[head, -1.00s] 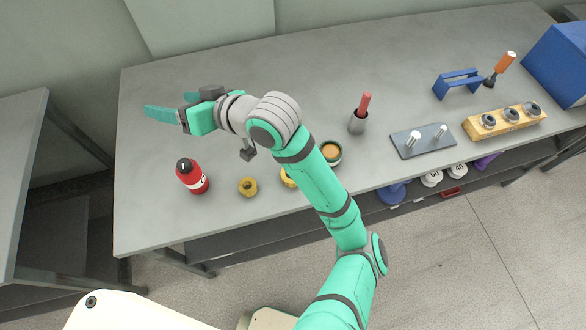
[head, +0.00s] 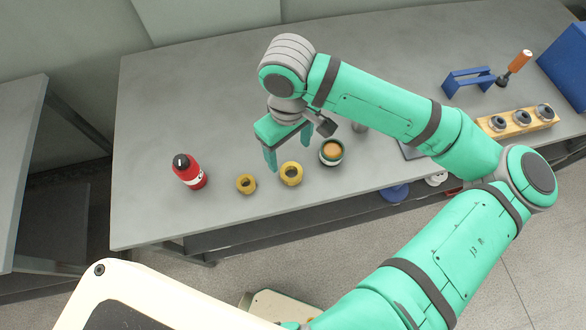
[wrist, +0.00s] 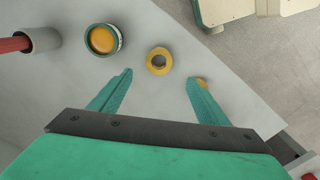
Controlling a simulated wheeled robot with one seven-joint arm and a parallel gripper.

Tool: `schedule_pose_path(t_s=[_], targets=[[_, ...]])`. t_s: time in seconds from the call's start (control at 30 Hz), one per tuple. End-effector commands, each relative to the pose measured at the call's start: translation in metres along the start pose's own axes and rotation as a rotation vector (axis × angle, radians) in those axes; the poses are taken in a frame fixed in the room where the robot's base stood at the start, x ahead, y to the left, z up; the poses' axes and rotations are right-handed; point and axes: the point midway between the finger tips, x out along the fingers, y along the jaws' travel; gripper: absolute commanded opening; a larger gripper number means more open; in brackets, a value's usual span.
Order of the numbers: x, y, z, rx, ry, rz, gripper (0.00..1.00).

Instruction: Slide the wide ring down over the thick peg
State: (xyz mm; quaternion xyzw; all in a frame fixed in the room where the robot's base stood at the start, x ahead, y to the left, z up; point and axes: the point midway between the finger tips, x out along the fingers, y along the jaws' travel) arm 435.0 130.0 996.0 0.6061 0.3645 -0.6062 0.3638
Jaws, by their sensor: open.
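Two yellow rings lie flat on the grey bench. The right one (head: 291,173) looks slightly larger in the head view, so I take it as the wide ring. The left one (head: 246,183) is beside it. My gripper (head: 288,158) is open and empty, pointing down above the right ring. In the wrist view that ring (wrist: 148,61) shows just beyond and between the open fingertips (wrist: 160,76). The other ring (wrist: 203,82) is mostly hidden behind the right finger. The grey peg plate (head: 409,152) barely shows; my arm hides its pegs.
A green-rimmed tin (head: 331,153) stands right of the rings and a red bottle (head: 188,172) to their left. A grey cup (head: 359,127) is mostly hidden by my arm. A wooden block (head: 520,121) and a blue stand (head: 468,82) are farther right. The bench's back left is clear.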

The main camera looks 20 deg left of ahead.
Motion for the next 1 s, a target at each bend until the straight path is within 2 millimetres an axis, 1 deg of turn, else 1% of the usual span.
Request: schedule_pose_path(t_s=[0.2, 0.3, 0.57, 0.83, 1.0], targets=[[0.031, -0.001, 0.0, -0.002, -0.005, -0.001, 0.7], [0.043, -0.001, -0.001, -0.004, -0.004, 0.0, 0.7], [0.061, 0.001, 0.001, -0.001, -0.004, 0.0, 0.7], [0.096, 0.006, 0.004, 0.003, -0.002, 0.0, 0.7], [0.105, 0.006, 0.004, 0.004, -0.001, 0.0, 0.7]])
